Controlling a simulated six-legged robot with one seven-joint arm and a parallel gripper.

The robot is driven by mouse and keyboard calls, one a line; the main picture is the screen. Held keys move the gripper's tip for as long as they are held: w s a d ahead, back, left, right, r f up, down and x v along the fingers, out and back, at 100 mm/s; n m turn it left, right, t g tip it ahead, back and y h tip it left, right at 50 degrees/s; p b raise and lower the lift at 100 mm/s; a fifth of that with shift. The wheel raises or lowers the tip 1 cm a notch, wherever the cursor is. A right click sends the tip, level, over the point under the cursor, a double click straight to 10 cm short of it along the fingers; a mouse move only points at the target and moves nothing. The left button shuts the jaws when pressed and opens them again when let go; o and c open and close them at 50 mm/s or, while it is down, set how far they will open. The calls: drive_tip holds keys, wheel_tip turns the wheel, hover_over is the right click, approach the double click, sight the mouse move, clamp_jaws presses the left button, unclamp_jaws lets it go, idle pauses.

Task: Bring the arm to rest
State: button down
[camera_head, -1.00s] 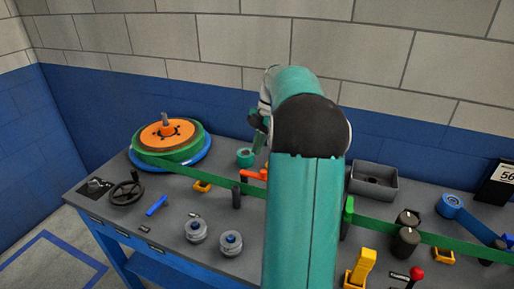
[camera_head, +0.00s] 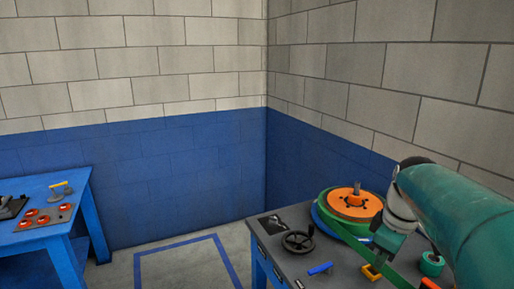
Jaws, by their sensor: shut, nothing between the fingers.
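My teal arm comes in from the right edge and bends downward over the workbench (camera_head: 262,262). My gripper (camera_head: 385,243) is at the arm's lower end, small and partly dark, hanging in front of the right side of the orange and green reel (camera_head: 352,204). It looks shut, with nothing seen in it. I cannot tell its exact height above the bench top.
A black handwheel (camera_head: 298,241), a blue handle (camera_head: 320,268) and a yellow part (camera_head: 371,271) lie on the bench. A teal roll (camera_head: 432,263) is to the right. A blue table (camera_head: 40,240) stands at left. A blue line marks the clear floor (camera_head: 180,268) between.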

drive_tip(key=s+a+f+m+t, duration=0.1)
drive_tip(key=s+a+m+t, duration=0.1)
drive_tip(key=s+a+m, duration=0.2)
drive_tip(key=s+a+f+m+t, duration=0.1)
drive_tip(key=s+a+f+m, duration=0.1)
drive_tip(key=s+a+m, duration=0.2)
drive_tip(key=s+a, duration=0.3)
drive_tip(key=a, duration=0.4)
drive_tip(key=shift+s+f+t, duration=0.25)
drive_tip(key=shift+s+t, duration=0.05)
drive_tip(key=shift+t, duration=0.1)
drive_tip(key=shift+d, duration=0.25)
